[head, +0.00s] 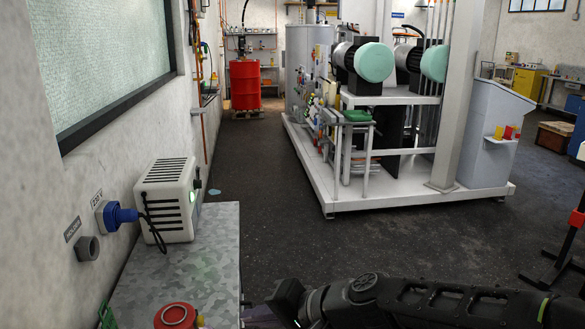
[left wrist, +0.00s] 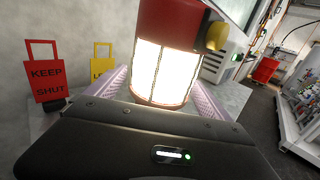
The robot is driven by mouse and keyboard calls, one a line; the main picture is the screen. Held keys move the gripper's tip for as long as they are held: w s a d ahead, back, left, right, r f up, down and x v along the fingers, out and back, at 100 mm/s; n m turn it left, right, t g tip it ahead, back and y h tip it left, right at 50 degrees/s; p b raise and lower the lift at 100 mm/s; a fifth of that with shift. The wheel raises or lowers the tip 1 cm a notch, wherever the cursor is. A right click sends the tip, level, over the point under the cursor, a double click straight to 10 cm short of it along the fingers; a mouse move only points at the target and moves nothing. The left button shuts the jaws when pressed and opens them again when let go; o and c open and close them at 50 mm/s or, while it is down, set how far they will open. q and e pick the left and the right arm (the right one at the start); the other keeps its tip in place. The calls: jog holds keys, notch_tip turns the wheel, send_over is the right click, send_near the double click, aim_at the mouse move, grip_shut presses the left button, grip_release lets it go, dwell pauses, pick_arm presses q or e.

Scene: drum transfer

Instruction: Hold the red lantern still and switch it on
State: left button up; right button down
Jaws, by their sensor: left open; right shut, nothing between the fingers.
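The red lantern (left wrist: 165,65) stands upright in the left wrist view, with a red top and base, a yellow knob (left wrist: 216,36) on its side and a brightly glowing white middle. My left gripper (left wrist: 158,82) is open, with a lilac finger on either side of the lantern; contact cannot be told. It is out of the head view. My right gripper (head: 262,314) is shut and empty, to the right of the lantern and apart from it, partly cut off by the bottom edge.
The lantern is on a grey metal bench (head: 205,250) along the left wall. A white vented box (head: 168,202) with a blue plug (head: 122,215) stands behind it. Red (left wrist: 46,80) and yellow (left wrist: 101,68) tags stand near the lantern. The bench between box and lantern is clear.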

pick_arm(q)
jog(key=v, duration=1)
